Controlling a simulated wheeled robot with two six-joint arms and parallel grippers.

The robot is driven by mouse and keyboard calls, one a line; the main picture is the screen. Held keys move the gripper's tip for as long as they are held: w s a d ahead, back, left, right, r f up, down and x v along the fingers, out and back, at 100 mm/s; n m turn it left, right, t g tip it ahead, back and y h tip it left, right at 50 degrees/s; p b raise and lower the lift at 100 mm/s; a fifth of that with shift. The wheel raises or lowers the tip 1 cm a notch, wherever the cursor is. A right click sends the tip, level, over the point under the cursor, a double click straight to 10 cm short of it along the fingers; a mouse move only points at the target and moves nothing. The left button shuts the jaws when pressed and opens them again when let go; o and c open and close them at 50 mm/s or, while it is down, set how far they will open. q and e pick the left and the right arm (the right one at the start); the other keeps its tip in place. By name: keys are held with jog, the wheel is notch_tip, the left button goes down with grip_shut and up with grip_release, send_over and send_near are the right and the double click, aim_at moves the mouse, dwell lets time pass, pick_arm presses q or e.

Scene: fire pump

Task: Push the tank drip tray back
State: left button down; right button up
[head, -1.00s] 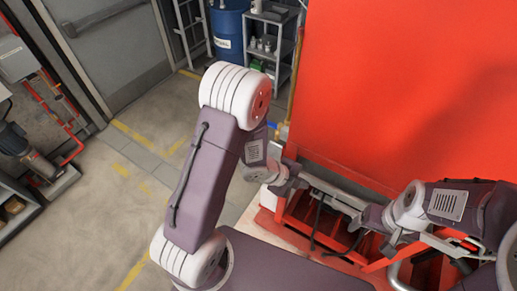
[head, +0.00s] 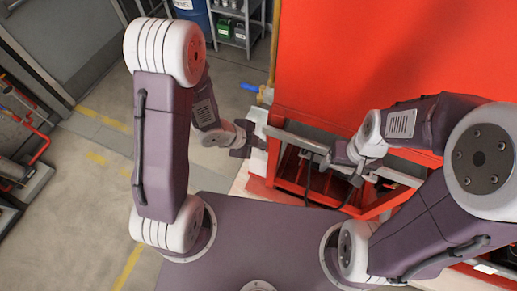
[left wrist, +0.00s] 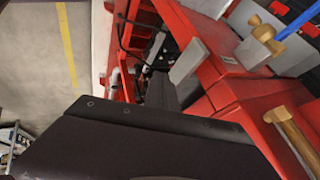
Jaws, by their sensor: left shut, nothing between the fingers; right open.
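A long grey metal bar (head: 300,141) runs along the front of the red frame under the big red tank. It may be the front edge of the tank drip tray, but I cannot tell for sure. My left gripper (head: 243,139) is shut and empty near the bar's left end; I cannot tell whether it touches. My right gripper (head: 338,158) is open at the middle of the bar and partly hides it. The left wrist view shows red frame beams (left wrist: 228,92) close up and a dark purple part in front. The tray is not clearly seen there.
The red tank (head: 390,50) stands above the frame. A blue-handled valve (left wrist: 265,35) and brass fittings (left wrist: 285,125) sit close to the left wrist camera. Floor (head: 75,185) with yellow lines is clear at the left. A shelf (head: 238,25) stands behind.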

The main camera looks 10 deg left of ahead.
pick_arm(q)
jog(key=w+d+f+p, duration=0.3)
jog(key=w+d+f, duration=0.1)
jog(key=w, duration=0.1)
jog(key=shift+w+d+f, duration=0.15)
jog(key=shift+w+f, duration=0.2)
jog(key=shift+w, duration=0.05)
pick_arm(e)
jog(key=shift+s+d+r, duration=0.25)
jog(key=shift+r, duration=0.35)
pick_arm(q)
jog(key=shift+d, duration=0.1)
pick_arm(e)
jog(key=shift+d, duration=0.1)
